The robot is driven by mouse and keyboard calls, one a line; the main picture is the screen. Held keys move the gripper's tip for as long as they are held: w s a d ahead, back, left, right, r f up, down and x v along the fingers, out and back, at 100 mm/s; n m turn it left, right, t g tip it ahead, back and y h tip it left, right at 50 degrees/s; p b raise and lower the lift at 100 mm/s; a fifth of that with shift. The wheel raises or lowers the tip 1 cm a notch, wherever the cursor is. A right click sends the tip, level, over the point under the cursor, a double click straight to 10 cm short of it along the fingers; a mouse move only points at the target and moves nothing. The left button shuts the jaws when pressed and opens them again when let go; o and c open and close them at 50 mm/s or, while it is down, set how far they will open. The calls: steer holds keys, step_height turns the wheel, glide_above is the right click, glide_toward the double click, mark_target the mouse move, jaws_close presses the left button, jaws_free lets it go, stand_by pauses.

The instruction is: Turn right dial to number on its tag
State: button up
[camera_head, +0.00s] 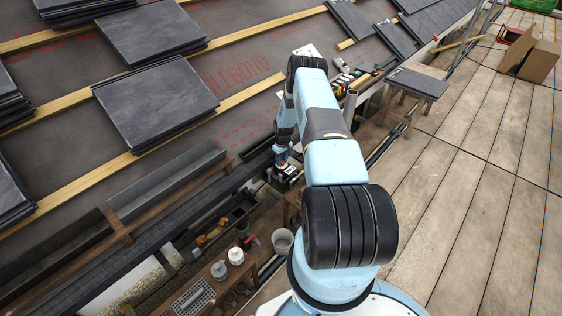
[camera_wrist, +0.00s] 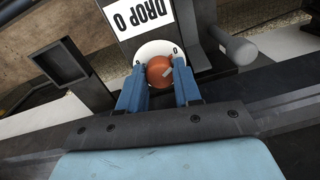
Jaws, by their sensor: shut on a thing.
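In the wrist view an orange-red round dial (camera_wrist: 160,71) sits on a white disc plate (camera_wrist: 147,51) with small dark marks at its edge. A white tag (camera_wrist: 143,14) beside it shows "DROP 0", upside down in this view. My gripper (camera_wrist: 162,83) has its two blue fingers on either side of the dial, shut on it. A pale mark shows on the dial near the right finger. In the head view my gripper (camera_head: 281,162) is small, down by the gutter edge, and the dial there is hidden or too small to tell.
Stacks of dark slates (camera_head: 155,100) lie on the roof battens at left. A wooden bench with white pots (camera_head: 236,256) and a grey bucket (camera_head: 283,240) stands below. A slate-topped stand (camera_head: 417,84) is at right. The plank deck (camera_head: 480,180) is mostly clear. A cardboard box (camera_head: 530,55) sits far right.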

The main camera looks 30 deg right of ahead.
steer(key=shift+s+d+f, duration=0.15)
steer(key=shift+s, duration=0.05)
steer(key=o, duration=0.7)
steer(key=shift+o, duration=0.3)
steer(key=shift+w, duration=0.1)
step_height(320, 180, up, 14)
steer(key=shift+d, duration=0.25)
steer(key=shift+w+f, duration=0.1)
